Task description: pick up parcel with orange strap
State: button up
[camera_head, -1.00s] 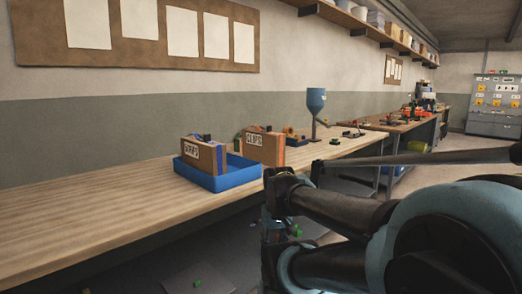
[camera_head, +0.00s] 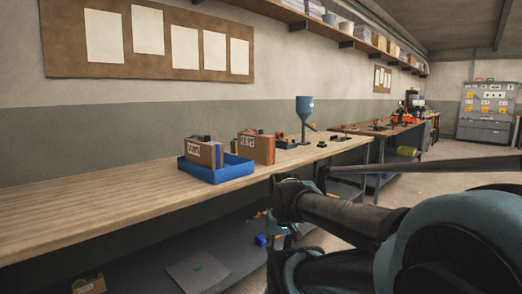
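No orange strap can be made out clearly. A brown parcel (camera_head: 262,151) with a white label and an orange-looking right side stands on the workbench, just behind the blue tray. Another brown labelled parcel (camera_head: 201,154), with a bluish-purple band along its edge, stands in the blue tray (camera_head: 222,174). A third brown box (camera_head: 89,286) with a label is partly cut off low at the bottom left, under the bench. My arm reaches in from the right. Its far end is in front of the bench edge, apart from the parcels; the gripper's fingers cannot be made out.
The wooden workbench (camera_head: 90,205) is clear left of the tray. A blue-grey funnel-topped stand (camera_head: 304,108) and small items stand behind the parcels. Another cluttered bench (camera_head: 385,131) and a grey cabinet (camera_head: 487,112) lie beyond. Open floor (camera_head: 440,170) is at the right.

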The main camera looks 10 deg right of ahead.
aim_at(260, 148)
jog(key=z, duration=0.2)
jog(key=i, duration=1.15)
jog(key=u, duration=0.2)
